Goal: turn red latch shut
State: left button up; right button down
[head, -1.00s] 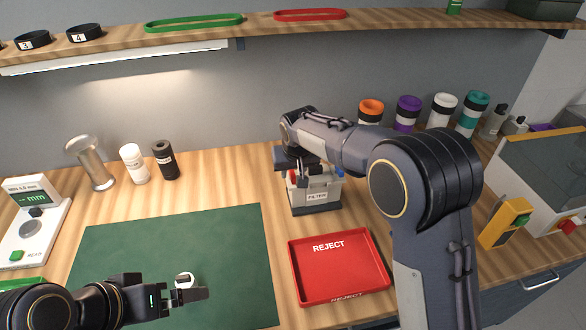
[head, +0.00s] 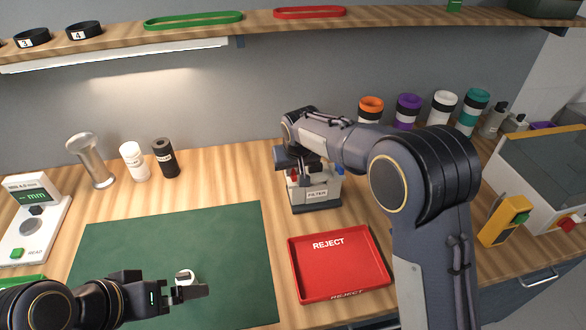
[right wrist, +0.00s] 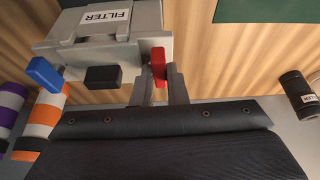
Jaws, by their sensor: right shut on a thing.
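The grey filter box (head: 317,195) stands on the table behind the red tray, its label facing me in the head view. Its red latch (right wrist: 158,68) shows in the right wrist view, sticking out from the box's side. My right gripper (right wrist: 162,88) has one finger on each side of the latch and is shut on it. In the head view the right gripper (head: 308,165) is over the box's top left and partly hides it. My left gripper (head: 190,291) is low over the green mat, with a small white ring-like thing (head: 185,276) at its fingers; whether it holds this is unclear.
A blue latch (right wrist: 43,73) and a black block (right wrist: 103,76) are on the same box. The red REJECT tray (head: 340,291) lies in front of it. Several coloured tubes stand behind right. The green mat (head: 180,245) is mostly clear.

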jog(key=n, duration=0.1)
jog(key=n+y, duration=0.1)
jog(key=n, duration=0.1)
jog(key=shift+w+d, duration=0.1)
jog(key=shift+d, duration=0.2)
jog(key=n, duration=0.1)
jog(key=n+g+y, duration=0.1)
jog(key=n, duration=0.2)
jog(key=shift+w+d+n+y, duration=0.2)
jog(key=shift+w+n+y, duration=0.1)
jog(key=shift+n, duration=0.1)
jog(key=n, duration=0.1)
jog(key=n+g+p, duration=0.1)
jog(key=n, duration=0.1)
jog(key=n+g+p, duration=0.1)
jog(key=shift+w+d+r+n+y, duration=0.1)
jog(key=shift+w+d+n+y, duration=0.05)
jog(key=shift+w+n+y, duration=0.2)
jog(key=n+p, duration=0.1)
jog(key=n+g, duration=0.1)
jog(key=n, duration=0.1)
jog(key=n+g+p, duration=0.1)
jog(key=n, duration=0.1)
jog(key=shift+w+p, duration=0.25)
jog(key=shift+p, duration=0.1)
jog(key=c, duration=1.4)
grip_release()
jog(key=shift+c, duration=0.2)
